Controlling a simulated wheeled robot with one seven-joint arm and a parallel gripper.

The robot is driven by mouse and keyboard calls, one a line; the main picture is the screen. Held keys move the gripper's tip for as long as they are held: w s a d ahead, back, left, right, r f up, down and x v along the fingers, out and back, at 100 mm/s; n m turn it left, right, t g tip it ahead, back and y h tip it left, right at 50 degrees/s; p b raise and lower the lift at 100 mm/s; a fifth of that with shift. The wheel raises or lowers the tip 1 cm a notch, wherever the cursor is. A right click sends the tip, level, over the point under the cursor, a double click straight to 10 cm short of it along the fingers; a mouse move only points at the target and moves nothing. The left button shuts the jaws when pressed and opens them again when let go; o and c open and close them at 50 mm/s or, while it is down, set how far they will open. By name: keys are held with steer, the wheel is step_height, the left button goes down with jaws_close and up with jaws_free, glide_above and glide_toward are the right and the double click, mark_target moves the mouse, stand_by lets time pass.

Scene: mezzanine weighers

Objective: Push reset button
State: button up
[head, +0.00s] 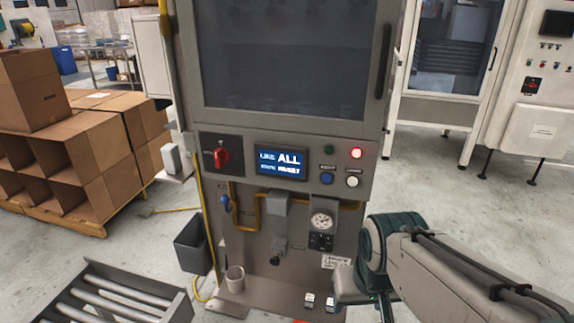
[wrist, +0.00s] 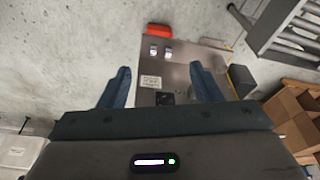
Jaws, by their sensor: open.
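The control panel (head: 290,165) is on the front of a grey machine cabinet. At its right is a blue button (head: 326,178) beside a white button (head: 352,181). Above them are a dark green lamp (head: 329,149) and a lit red lamp (head: 356,153). The small labels over the buttons are too blurred to read surely. A lit screen (head: 282,161) and a red rotary switch (head: 221,157) are to the left. My gripper (wrist: 160,68) is open and empty in the wrist view. Its fingers point toward the machine's lower front; the buttons are not visible there.
A gauge (head: 321,221) and pipes are below the panel. A roller conveyor (head: 120,297) stands at front left, and cardboard boxes (head: 85,150) on a pallet are further left. A red object (wrist: 158,30) is by the machine's base.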

stand_by(0.3)
jaws_close()
stand_by(1.6)
